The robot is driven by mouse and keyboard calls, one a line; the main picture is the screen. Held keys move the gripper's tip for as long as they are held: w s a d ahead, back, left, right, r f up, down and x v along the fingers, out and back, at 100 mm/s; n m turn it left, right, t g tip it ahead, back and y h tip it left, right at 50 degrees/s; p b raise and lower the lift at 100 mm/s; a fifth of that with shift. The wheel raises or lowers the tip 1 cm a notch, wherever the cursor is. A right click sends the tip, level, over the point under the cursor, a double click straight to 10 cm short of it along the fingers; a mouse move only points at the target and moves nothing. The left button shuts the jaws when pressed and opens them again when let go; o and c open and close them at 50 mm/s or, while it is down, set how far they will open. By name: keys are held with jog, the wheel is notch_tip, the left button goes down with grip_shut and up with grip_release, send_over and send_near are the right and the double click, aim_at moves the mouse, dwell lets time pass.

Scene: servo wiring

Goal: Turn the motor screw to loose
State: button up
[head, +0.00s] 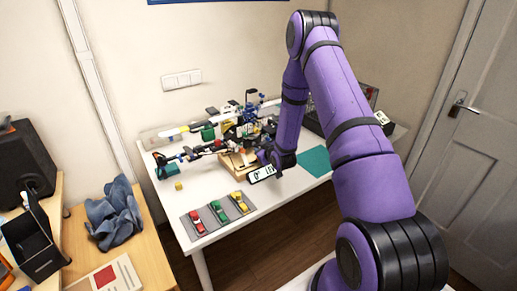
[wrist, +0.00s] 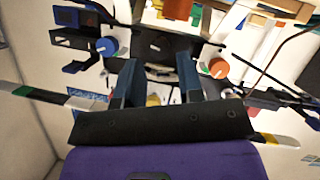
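My gripper (wrist: 157,76) shows in the wrist view with its two fingers apart and nothing clearly held between them. Beyond the fingertips is a dark block (wrist: 156,46) with a pale rounded part just below it. I cannot tell which part is the motor screw, or whether a finger touches anything. A blue knob (wrist: 106,46) is left of the fingers and an orange-red knob (wrist: 218,68) is right of them. In the head view my wrist is low beside the wooden part (head: 238,162) of the assembly on the white table (head: 212,179), and the fingertips are hidden there.
Red, green and yellow toy cars (head: 219,211) stand on grey plates at the table's front. A yellow cube (head: 178,185) is at the left. A teal mat (head: 315,161) lies clear at the right. Rods and parts crowd the back.

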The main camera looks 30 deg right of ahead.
jog(key=v, duration=0.6)
jog(key=shift+s, duration=0.15)
dwell(0.3)
